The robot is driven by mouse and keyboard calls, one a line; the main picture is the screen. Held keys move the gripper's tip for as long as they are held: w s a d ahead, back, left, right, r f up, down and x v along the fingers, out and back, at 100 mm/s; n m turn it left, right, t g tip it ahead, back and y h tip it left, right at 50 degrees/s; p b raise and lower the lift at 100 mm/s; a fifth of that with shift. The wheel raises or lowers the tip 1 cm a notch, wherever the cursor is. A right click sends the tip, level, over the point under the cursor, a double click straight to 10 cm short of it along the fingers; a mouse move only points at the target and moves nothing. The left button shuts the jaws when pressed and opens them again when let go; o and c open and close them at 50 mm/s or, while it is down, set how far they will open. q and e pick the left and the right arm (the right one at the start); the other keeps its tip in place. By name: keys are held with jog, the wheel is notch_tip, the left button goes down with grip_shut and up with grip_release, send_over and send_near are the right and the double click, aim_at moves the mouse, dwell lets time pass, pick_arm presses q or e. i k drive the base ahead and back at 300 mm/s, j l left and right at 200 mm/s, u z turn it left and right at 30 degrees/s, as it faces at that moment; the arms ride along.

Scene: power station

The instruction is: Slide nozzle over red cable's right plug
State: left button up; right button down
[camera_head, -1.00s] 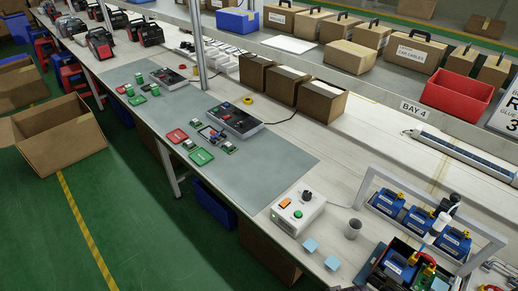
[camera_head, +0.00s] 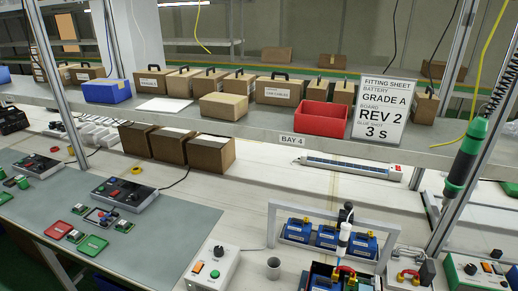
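A white and blue nozzle-like part (camera_head: 343,240) stands upright under a black piece (camera_head: 346,212) at the grey frame in the lower right. A short curved red cable (camera_head: 345,270) shows just below its tip, over a dark tray (camera_head: 318,270) at the bottom edge. I cannot tell whether the nozzle touches the cable, and the cable's plugs are too small to make out. Another red curved piece (camera_head: 408,274) lies on a grey device to the right. Neither of my grippers is in view.
Several blue batteries (camera_head: 328,237) stand at the grey frame (camera_head: 390,228). A control box (camera_head: 212,268) and a cup (camera_head: 273,267) are left of the tray. A green and black tool (camera_head: 467,157) hangs at the right. A shelf (camera_head: 262,128) carries boxes and a fitting sheet (camera_head: 382,108).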

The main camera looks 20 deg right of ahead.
aim_at(345, 220)
jog(key=z, duration=1)
